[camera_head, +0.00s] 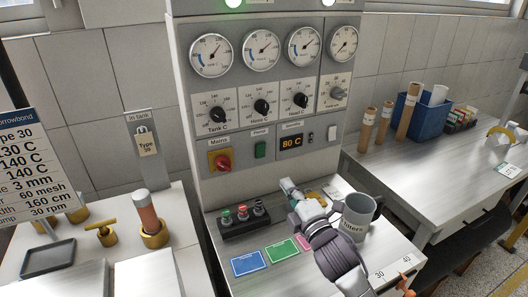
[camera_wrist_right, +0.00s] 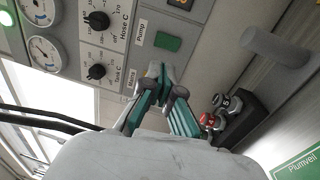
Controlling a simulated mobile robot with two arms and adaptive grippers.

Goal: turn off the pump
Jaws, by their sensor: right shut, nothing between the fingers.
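The green pump switch (camera_head: 260,150) sits on the front of the grey control cabinet, under a small label. In the right wrist view the same green switch (camera_wrist_right: 168,42) is beside the label "Pump", just beyond my fingertips. My right gripper (camera_head: 287,184) is in front of the cabinet, lower and to the right of the switch in the head view. In the wrist view its teal fingers (camera_wrist_right: 165,74) come together at the tips, with nothing between them. The fingers look apart from the switch. My left gripper is not in view.
The red mains switch (camera_head: 221,162) is left of the pump switch, and the "80 C" display (camera_head: 291,142) is right. A black box with several knobs (camera_head: 243,218), coloured cards (camera_head: 281,250) and a grey mug (camera_head: 358,214) stand on the bench near my right arm.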

